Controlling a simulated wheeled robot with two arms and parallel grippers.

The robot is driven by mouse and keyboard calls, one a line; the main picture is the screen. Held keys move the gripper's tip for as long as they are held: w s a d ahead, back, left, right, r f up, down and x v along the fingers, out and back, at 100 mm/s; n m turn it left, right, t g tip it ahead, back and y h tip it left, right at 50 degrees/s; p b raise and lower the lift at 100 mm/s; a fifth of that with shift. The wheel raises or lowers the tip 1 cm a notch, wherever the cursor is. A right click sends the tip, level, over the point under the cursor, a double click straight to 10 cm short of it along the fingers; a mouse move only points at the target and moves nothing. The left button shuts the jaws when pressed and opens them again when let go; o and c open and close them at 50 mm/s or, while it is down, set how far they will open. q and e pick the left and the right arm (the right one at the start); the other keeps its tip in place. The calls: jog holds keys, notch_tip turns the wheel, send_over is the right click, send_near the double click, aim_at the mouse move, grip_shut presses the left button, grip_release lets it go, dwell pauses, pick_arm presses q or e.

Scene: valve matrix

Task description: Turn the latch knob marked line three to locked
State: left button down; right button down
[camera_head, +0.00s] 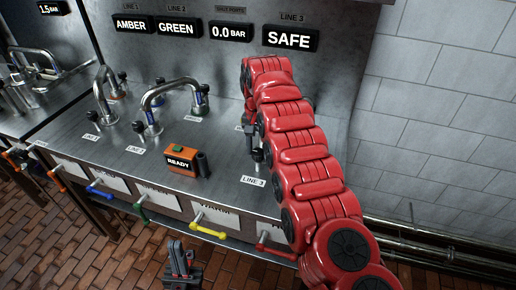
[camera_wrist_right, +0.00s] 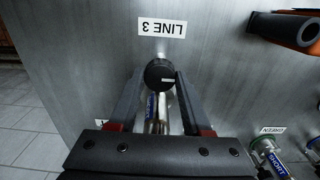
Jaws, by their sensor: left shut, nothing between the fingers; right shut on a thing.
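The line three latch knob (camera_wrist_right: 160,75) is black with a small pale mark and sits by the upside-down LINE 3 label (camera_wrist_right: 162,27) in the right wrist view. My right gripper (camera_wrist_right: 156,84) is shut on this knob, a finger on each side. A silver stem (camera_wrist_right: 154,110) shows between the fingers. In the head view the LINE 3 label (camera_head: 253,181) is visible, while my red right arm hides most of the knob and gripper. The line 3 display (camera_head: 290,39) reads SAFE. My left gripper (camera_head: 181,262) is shut and empty, low in front of the bench.
An orange box reading READY (camera_head: 181,159) stands on the steel bench, left of the LINE 3 label. Curved pipes (camera_head: 168,93) rise at lines 1 and 2. Coloured levers, including a yellow one (camera_head: 208,230), stick out from the front edge. A tiled wall is at right.

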aim_at(258, 152)
jog(key=c, duration=0.6)
grip_release()
jog(key=shift+r, duration=0.1)
jog(key=shift+w+r+p, duration=0.1)
jog(key=shift+r+p, duration=0.35)
jog(key=shift+r, duration=0.15)
notch_tip(258, 152, up, 16)
jog(key=p, duration=1.5)
